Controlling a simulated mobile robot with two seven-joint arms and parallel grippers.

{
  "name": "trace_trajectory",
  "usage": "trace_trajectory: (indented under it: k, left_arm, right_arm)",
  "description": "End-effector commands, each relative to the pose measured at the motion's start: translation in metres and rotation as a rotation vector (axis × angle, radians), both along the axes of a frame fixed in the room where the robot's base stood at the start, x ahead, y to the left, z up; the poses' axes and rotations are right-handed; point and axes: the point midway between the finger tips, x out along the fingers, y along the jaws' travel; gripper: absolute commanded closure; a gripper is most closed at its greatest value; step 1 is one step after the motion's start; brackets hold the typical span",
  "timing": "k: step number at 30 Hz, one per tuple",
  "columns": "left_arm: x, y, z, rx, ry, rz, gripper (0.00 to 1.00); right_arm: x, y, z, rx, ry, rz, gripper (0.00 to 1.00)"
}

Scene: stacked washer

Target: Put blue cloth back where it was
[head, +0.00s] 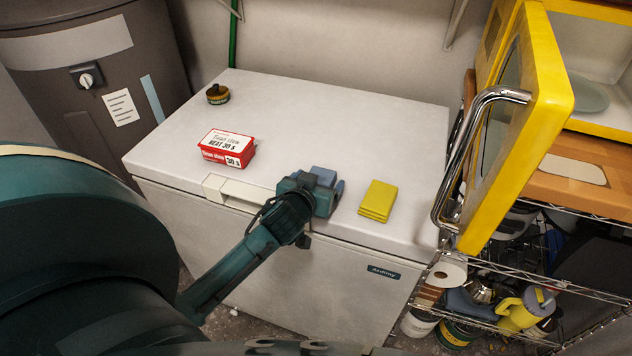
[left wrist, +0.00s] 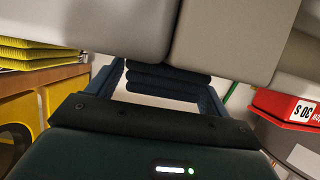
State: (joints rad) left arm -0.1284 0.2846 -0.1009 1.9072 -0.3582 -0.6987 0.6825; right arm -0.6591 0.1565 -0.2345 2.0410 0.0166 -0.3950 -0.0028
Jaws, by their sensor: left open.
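The blue cloth (head: 327,177) is folded and lies on the white freezer lid (head: 330,115) near its front edge. It is partly hidden by my left gripper (head: 318,192). In the left wrist view the cloth (left wrist: 167,82) shows as dark folded layers between the fingertips of my left gripper (left wrist: 163,98). The gripper is open around the cloth, and I cannot tell whether a finger touches it. My right gripper is not in view.
A folded yellow cloth (head: 378,201) lies just right of the gripper. A red box (head: 228,148) and a small dark tin (head: 217,94) stand to the left on the lid. A yellow microwave's open door (head: 515,130) juts out at the right. The lid's back middle is clear.

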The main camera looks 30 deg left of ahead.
Motion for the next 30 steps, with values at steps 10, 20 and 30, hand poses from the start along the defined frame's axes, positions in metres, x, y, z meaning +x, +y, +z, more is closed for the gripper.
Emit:
trace_trajectory:
  k: [10, 20, 30]
  left_arm:
    - [-0.043, -0.011, 0.020, -0.003, 0.000, -0.001, 0.21]
    - [-0.098, -0.024, 0.043, -0.002, 0.000, 0.000, 0.21]
    - [-0.140, -0.095, -0.040, -0.004, 0.154, -0.285, 0.21]
  right_arm:
    - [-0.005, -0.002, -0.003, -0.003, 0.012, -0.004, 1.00]
    - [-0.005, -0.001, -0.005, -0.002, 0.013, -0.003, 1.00]
    - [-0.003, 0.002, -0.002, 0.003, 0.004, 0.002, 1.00]
